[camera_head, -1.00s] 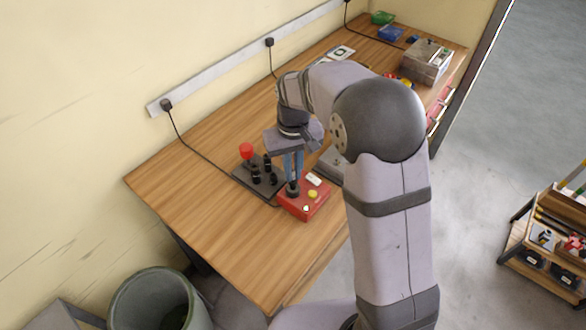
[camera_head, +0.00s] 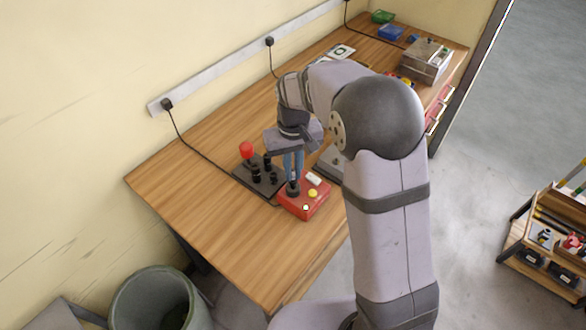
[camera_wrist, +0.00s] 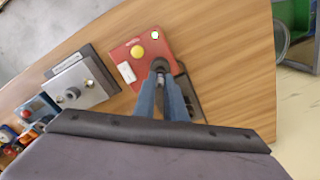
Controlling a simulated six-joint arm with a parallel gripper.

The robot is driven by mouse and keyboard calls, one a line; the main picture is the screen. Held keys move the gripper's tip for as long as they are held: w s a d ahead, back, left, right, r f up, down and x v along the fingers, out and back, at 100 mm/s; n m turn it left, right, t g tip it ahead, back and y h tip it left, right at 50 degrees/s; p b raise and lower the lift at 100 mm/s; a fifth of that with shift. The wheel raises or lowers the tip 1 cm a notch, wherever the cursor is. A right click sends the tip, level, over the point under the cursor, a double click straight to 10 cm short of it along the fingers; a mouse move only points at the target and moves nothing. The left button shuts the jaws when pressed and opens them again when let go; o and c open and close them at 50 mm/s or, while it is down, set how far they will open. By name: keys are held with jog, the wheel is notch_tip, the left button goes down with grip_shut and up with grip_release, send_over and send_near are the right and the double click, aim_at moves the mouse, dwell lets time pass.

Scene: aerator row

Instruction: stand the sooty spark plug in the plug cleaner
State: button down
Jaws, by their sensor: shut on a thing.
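The plug cleaner appears to be the red box (camera_head: 304,207) near the front edge of the bench. It has a yellow button, a white label and a dark round socket on top, and it also shows in the wrist view (camera_wrist: 135,52). My gripper (camera_head: 293,180) points down over this socket, its blue fingers shut on the spark plug (camera_wrist: 160,78). Only a small grey part of the plug shows between the fingers in the wrist view. The plug's lower end is at the dark socket; I cannot tell how deep it sits.
A dark stand with black posts and a red knob (camera_head: 246,150) is just left of the red box. A grey metal block (camera_wrist: 82,85) is on its other side. Boxes (camera_head: 427,62) stand at the far bench end. Bare wood (camera_head: 215,210) lies in front.

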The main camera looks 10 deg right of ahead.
jog(key=shift+f+b, duration=0.7)
jog(key=shift+f, duration=0.5)
jog(key=c, duration=1.7)
grip_release()
jog(key=shift+c, duration=0.2)
notch_tip(320, 180, up, 7)
jog(key=p, duration=0.6)
